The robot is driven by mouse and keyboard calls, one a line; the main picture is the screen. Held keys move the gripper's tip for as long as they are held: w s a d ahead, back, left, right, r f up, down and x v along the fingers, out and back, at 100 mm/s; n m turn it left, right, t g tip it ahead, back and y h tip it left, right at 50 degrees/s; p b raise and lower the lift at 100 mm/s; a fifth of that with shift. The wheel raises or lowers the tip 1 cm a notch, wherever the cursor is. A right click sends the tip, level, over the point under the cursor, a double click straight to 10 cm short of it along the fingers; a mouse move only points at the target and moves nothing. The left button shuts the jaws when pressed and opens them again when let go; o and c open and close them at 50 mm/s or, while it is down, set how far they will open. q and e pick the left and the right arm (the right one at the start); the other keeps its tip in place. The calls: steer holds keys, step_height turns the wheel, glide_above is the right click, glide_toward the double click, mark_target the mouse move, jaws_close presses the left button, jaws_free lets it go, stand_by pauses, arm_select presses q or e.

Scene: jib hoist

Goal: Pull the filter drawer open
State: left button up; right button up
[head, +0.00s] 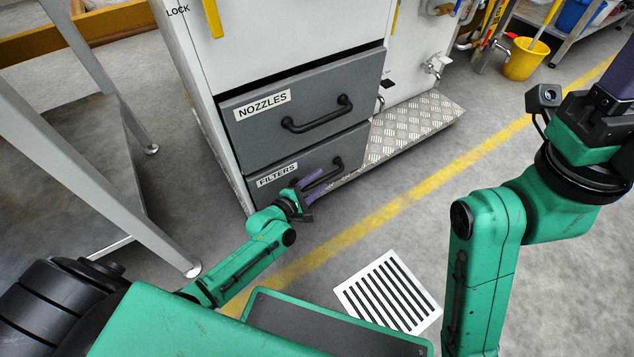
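The filter drawer (275,194) is the lower dark grey drawer of the white cabinet, labelled FILTERS. Its front looks in line with the drawer above, and I see no clear gap around it. Its black bar handle (338,163) shows at the right end; the rest is partly hidden by my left gripper. My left gripper (314,184) is at this handle, its purple fingers spread apart near the bar. I cannot tell whether they touch it. My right arm is raised at the right edge; its end (618,85) is cut off by the frame.
The NOZZLES drawer (320,90) with its own handle is directly above. A checker-plate step (415,125) juts out right of the drawers. A grey metal table (75,160) stands at the left. A striped white plate (388,292) lies on open floor before the cabinet.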

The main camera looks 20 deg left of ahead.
arm_select(q)
jaws_close()
stand_by(1.3)
